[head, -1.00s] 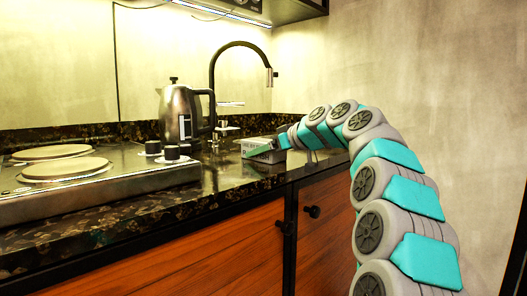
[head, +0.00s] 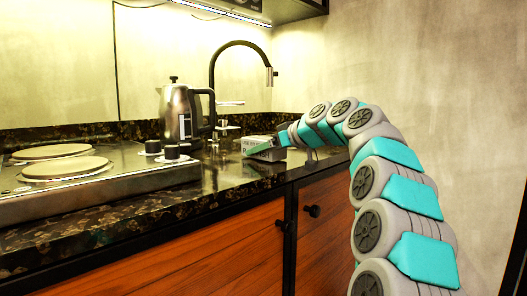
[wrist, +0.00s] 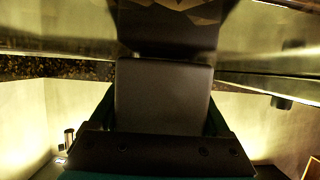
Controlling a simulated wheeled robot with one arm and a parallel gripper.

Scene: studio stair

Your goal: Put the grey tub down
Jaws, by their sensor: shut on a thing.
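The grey tub (head: 257,144) is a small, low, light grey box with dark lettering on its side. In the head view it is at the counter's right part, close to the sink tap. My gripper (head: 275,144) is at the tub's right side and shut on it. In the wrist view a plain grey face of the tub (wrist: 165,98) fills the space between the fingers of my gripper (wrist: 163,105). The tub's underside is hard to see, so I cannot tell whether it touches the counter.
The dark speckled counter (head: 225,186) has a bare strip in front of the tub. A metal kettle (head: 178,114) stands left of it, behind the hob (head: 120,185) and its dark knobs. A black tap (head: 212,85) rises behind. The wall (head: 400,65) bounds the right side.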

